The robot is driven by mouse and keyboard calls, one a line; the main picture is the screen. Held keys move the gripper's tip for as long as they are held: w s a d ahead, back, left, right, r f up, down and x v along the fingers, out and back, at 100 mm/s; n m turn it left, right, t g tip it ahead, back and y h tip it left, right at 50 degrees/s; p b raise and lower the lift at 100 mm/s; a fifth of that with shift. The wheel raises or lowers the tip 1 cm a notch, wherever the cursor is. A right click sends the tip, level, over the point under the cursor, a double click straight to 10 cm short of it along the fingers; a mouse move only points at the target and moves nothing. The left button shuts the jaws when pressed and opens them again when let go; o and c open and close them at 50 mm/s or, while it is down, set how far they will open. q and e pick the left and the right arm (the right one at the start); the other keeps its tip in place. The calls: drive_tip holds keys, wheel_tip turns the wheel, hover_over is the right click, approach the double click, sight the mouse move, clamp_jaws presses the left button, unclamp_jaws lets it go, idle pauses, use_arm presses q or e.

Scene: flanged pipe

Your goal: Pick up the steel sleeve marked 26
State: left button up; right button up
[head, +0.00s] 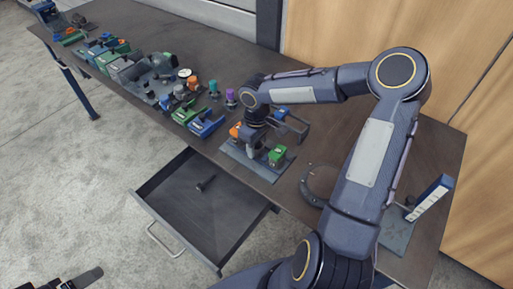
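I cannot pick out a steel sleeve marked 26; no such marking is legible at this size. My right gripper (258,150) points down over a grey base plate (236,158) on the bench, close to an orange block and a green block (277,155). The wrist hides part of the gripper, so I cannot tell whether it is open or holds anything. Dark parts at the bottom left edge look like my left gripper (82,281), cut off by the frame. Its opening is unclear.
The dark bench (225,60) carries a row of green, blue and grey tools (125,68) and several coloured-top pieces. A blue-white upright stand (430,197) is at right.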

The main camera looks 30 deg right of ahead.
drive_tip(key=c, duration=0.6)
drive_tip(key=shift+o, duration=0.2)
drive_tip(key=shift+r, duration=0.15)
